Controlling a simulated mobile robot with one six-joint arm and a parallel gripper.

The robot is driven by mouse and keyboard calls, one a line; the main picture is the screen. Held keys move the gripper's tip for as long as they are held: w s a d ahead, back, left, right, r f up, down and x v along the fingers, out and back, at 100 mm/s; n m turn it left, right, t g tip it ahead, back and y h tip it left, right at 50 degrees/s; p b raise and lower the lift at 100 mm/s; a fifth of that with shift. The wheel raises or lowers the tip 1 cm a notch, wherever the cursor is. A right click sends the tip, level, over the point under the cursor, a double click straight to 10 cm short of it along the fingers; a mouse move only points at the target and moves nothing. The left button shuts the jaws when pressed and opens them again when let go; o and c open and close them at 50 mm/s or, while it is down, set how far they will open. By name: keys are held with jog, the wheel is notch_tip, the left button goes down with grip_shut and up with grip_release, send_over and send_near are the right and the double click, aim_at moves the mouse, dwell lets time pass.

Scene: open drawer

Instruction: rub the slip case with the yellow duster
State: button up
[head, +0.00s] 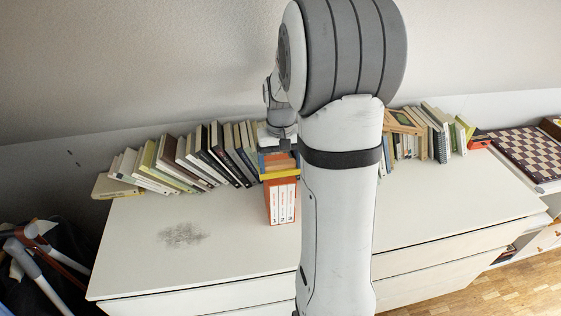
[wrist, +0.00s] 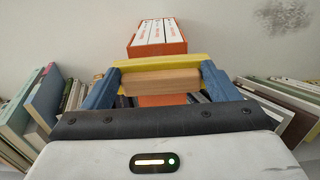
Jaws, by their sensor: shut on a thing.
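The slip case (head: 282,204) is orange with white volumes in it and stands on the white dresser top, in front of the book row. It also shows in the wrist view (wrist: 157,49), upper middle. My gripper (head: 279,160) is shut on the yellow duster (head: 279,176), a yellow pad on a wooden block. In the wrist view the duster (wrist: 160,65) lies between the blue fingers of my gripper (wrist: 160,82). The duster is at the slip case's back upper edge and hides part of it. I cannot tell whether they touch.
A row of books (head: 185,160) leans behind on the left, and more books (head: 430,135) stand on the right. A grey smudge (head: 182,235) marks the dresser top (head: 150,265), which is clear there. A chessboard (head: 525,155) lies at far right.

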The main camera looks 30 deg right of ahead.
jog(key=shift+f+b, duration=0.65)
jog(key=shift+f, duration=0.35)
jog(key=shift+d+r, duration=0.1)
jog(key=shift+s+d, duration=0.25)
jog(key=shift+d, duration=0.6)
jog(key=shift+s+d, duration=0.25)
jog(key=shift+d, duration=0.7)
jog(key=shift+w+a+f, duration=0.15)
jog(key=shift+a+f, duration=0.05)
jog(key=shift+a, duration=0.8)
jog(key=shift+w+a+f, duration=0.15)
jog(key=shift+a, duration=0.85)
jog(key=shift+c, duration=0.3)
jog(key=shift+r, duration=0.1)
jog(key=shift+w+r+p, duration=0.2)
jog(key=shift+r+p, duration=1.75)
jog(key=shift+r, duration=1.05)
